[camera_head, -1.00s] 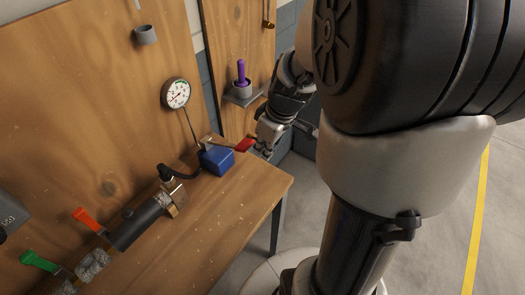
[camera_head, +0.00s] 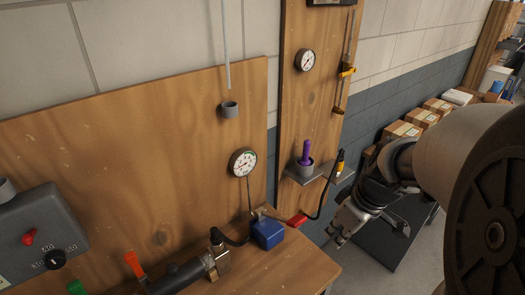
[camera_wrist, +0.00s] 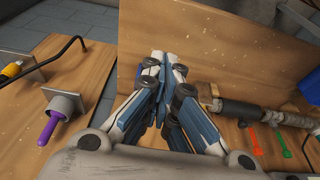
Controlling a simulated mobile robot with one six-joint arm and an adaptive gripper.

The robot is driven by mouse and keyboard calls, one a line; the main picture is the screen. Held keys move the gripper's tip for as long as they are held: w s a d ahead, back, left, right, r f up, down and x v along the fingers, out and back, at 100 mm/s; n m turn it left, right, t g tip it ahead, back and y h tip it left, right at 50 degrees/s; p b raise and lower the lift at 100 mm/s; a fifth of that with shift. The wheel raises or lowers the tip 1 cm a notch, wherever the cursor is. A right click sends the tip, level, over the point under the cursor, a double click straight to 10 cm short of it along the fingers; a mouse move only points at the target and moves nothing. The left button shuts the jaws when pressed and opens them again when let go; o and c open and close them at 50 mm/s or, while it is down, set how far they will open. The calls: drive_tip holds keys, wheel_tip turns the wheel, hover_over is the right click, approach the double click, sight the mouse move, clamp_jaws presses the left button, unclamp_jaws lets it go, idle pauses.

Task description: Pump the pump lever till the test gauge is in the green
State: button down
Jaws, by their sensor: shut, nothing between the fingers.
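The blue pump (camera_head: 268,234) stands on the bench's right end. Its lever with a red grip (camera_head: 297,221) points out to the right. The round white test gauge (camera_head: 243,162) sits above the pump on a thin stem; its needle is too small to read against the green band. My gripper (camera_head: 336,238) is right of the red grip, apart from it, beyond the bench's end. In the wrist view my gripper (camera_wrist: 165,85) has its fingers together and empty.
A purple-handled tool (camera_head: 305,153) stands in a grey cup on a small shelf (camera_head: 312,174), above my gripper. A black hose with a yellow fitting (camera_head: 340,161) hangs beside it. Orange (camera_head: 134,264) and green (camera_head: 77,287) valve levers are at the left.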

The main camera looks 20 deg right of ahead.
idle(0.4)
drive_tip(key=w+a+r+p, duration=0.4)
drive_tip(key=w+r+p, duration=0.2)
drive_tip(key=w+r, duration=0.5)
drive_tip(key=shift+r, duration=0.4)
drive_tip(key=shift+a+f, duration=0.1)
drive_tip(key=shift+f, duration=0.05)
drive_tip(key=b, duration=0.2)
hover_over(292, 218)
drive_tip(key=x, duration=0.3)
drive_tip(key=s+x, duration=0.1)
drive_tip(key=x, duration=0.4)
drive_tip(key=shift+s+d+f, duration=0.25)
drive_tip(key=shift+d+f, duration=0.05)
drive_tip(key=shift+f, duration=0.25)
drive_tip(key=f, duration=0.1)
drive_tip(key=s+f, duration=0.1)
drive_tip(key=f, duration=0.1)
drive_tip(key=shift+d+f, duration=0.15)
drive_tip(key=shift+d, duration=0.1)
drive_tip(key=shift+s+d+f, duration=0.1)
drive_tip(key=shift+s+f, duration=0.15)
drive_tip(key=shift+f, duration=0.15)
drive_tip(key=shift+b, duration=0.35)
